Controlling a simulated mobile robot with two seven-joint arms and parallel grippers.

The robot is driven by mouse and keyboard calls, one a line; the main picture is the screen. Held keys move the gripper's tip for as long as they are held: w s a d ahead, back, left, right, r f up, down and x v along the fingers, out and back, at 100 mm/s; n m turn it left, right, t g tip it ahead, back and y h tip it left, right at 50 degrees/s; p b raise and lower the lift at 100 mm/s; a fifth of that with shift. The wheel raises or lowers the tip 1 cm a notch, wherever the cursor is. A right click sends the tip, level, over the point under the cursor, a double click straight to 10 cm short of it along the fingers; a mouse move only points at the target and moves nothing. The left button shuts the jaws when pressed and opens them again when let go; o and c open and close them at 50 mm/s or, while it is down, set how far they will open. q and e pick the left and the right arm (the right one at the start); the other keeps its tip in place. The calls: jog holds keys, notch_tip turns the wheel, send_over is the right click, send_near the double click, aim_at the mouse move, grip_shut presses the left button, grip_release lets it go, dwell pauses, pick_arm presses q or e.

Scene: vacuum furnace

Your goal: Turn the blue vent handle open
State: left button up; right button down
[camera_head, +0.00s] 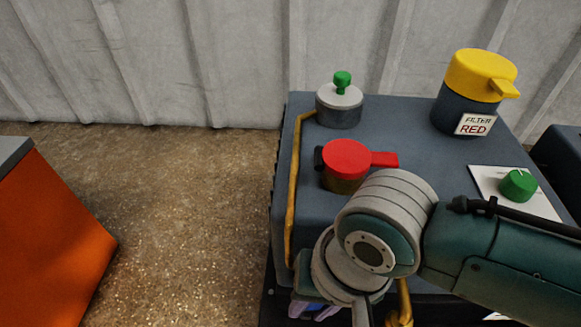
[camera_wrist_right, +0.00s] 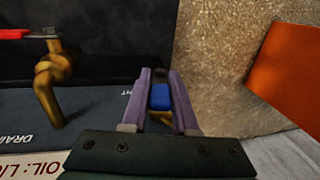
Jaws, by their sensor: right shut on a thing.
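The blue vent handle (camera_wrist_right: 160,97) shows in the right wrist view between the two purple fingers of my right gripper (camera_wrist_right: 160,82). The right gripper is shut on it. In the head view only a little of my right gripper (camera_head: 315,309) shows, below my wrist at the front left corner of the grey-blue machine (camera_head: 400,130). My wrist hides most of the handle there, and I cannot tell how far it is turned. My left gripper is in neither view.
A red-handled valve (camera_head: 347,160), a grey cap with a green knob (camera_head: 340,103), a yellow-topped filter (camera_head: 478,85) and a green knob (camera_head: 518,185) stand on the machine top. A brass drain fitting (camera_wrist_right: 50,85) is beside my gripper. An orange block (camera_head: 50,230) stands left, across open floor.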

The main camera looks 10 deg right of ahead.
jog(key=shift+a+r+h+p, duration=0.1)
jog(key=shift+r+h+p, duration=0.15)
jog(key=shift+h+p, duration=0.15)
jog(key=shift+a+f+h, duration=0.1)
jog(key=shift+h, duration=0.2)
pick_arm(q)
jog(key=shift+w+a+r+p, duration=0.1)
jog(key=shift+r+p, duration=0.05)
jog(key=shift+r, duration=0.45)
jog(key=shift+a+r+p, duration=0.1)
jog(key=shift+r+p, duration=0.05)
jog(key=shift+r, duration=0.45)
pick_arm(e)
jog(key=shift+f+g+h, duration=0.1)
jog(key=shift+g+h, duration=0.2)
jog(key=shift+h, duration=0.2)
jog(key=c, duration=0.7)
grip_release()
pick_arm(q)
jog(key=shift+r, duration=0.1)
